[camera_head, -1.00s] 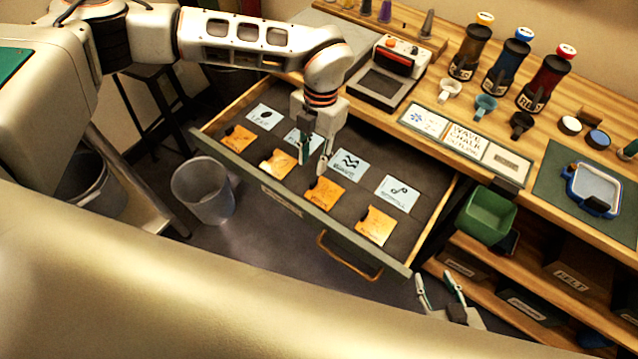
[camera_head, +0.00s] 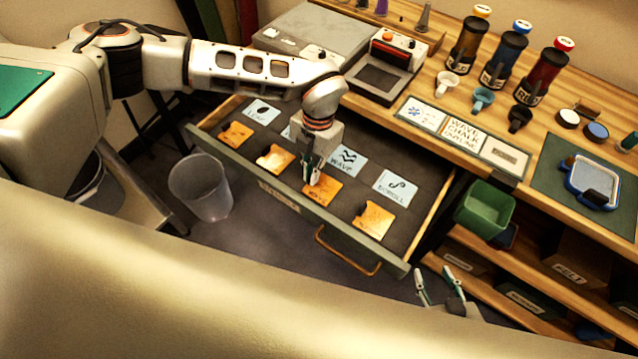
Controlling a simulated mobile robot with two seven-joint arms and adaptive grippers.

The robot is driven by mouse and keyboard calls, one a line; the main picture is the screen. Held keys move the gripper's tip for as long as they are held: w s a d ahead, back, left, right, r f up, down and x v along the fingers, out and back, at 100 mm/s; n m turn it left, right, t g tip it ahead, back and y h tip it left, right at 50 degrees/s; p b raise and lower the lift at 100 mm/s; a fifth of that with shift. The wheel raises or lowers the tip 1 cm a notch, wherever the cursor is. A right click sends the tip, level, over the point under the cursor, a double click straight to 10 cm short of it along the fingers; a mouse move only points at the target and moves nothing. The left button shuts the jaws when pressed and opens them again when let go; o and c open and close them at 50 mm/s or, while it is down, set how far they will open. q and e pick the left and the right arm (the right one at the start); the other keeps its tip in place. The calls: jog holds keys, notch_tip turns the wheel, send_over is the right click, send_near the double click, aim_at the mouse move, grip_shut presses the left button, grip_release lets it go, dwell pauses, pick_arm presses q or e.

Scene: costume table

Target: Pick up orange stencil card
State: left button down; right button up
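Several orange stencil cards lie in a row along the front of the open drawer (camera_head: 402,262): one at the left (camera_head: 236,134), one beside it (camera_head: 275,158), one under my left gripper (camera_head: 322,190) and one at the right (camera_head: 373,221). My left gripper (camera_head: 312,178) points down with its fingertips at the back edge of the third card. Its fingers look close together; whether they grip the card is hidden. My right gripper (camera_head: 437,290) is open and empty, low in front of the shelves.
Blue-white cards lie behind the orange ones, including wave (camera_head: 346,161) and scroll (camera_head: 395,188). The countertop (camera_head: 440,95) behind holds bottles, scoops and a machine (camera_head: 385,72). A clear bin (camera_head: 201,188) stands left of the drawer, a green bin (camera_head: 485,210) at right.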

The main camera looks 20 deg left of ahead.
pick_arm(q)
jog(key=shift+r, duration=0.1)
dwell(0.3)
notch_tip(320, 180, up, 20)
jog(key=p, duration=0.1)
jog(key=s+a+m+t, duration=0.1)
jog(key=a+m, duration=0.4)
jog(key=m, duration=1.1)
jog(key=s+a+m+t, duration=0.1)
jog(key=a+m, duration=0.4)
jog(key=m, duration=1.1)
jog(key=shift+a+r+t+h, duration=0.15)
jog(key=shift+r+t+h, duration=0.15)
jog(key=shift+t, duration=0.4)
